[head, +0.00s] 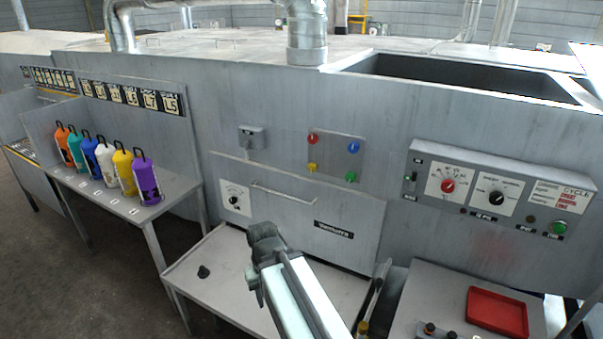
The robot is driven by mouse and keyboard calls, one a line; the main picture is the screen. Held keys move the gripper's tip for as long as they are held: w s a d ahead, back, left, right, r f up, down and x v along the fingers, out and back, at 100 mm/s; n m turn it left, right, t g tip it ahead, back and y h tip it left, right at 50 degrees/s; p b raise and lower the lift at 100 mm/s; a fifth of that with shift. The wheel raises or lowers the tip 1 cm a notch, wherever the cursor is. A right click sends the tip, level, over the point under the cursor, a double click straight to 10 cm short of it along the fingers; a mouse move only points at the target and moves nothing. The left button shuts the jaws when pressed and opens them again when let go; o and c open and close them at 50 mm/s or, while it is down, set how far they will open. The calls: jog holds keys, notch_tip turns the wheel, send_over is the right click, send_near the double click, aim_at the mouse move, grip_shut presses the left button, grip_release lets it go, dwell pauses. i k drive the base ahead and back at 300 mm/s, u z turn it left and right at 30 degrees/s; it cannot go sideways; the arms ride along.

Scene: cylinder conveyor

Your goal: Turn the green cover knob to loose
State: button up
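The green cover knob (351,176) is at the lower right of a square plate (333,157) on the grey machine front. Red (313,138), blue (353,147) and yellow (312,167) knobs sit at the plate's other corners. The green knob is too small to read its setting. My gripper (264,232) is in front of the machine, left of and below the plate in the picture, apart from the knobs. Its fingers point away from the camera and are hidden, so I cannot tell whether it is open.
A door with a bar handle (283,198) lies behind my gripper. A table (213,285) with a small black knob-like piece (203,272) stands below. The control panel (497,193) is at right, above a red tray (497,311). Several coloured bottles stand at left.

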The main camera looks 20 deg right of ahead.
aim_at(350, 177)
jog(key=u, duration=0.15)
jog(key=i, duration=0.5)
jog(key=u, duration=0.45)
jog(key=k, duration=0.85)
jog(key=u, duration=0.15)
jog(key=i, duration=0.9)
jog(key=z, duration=0.05)
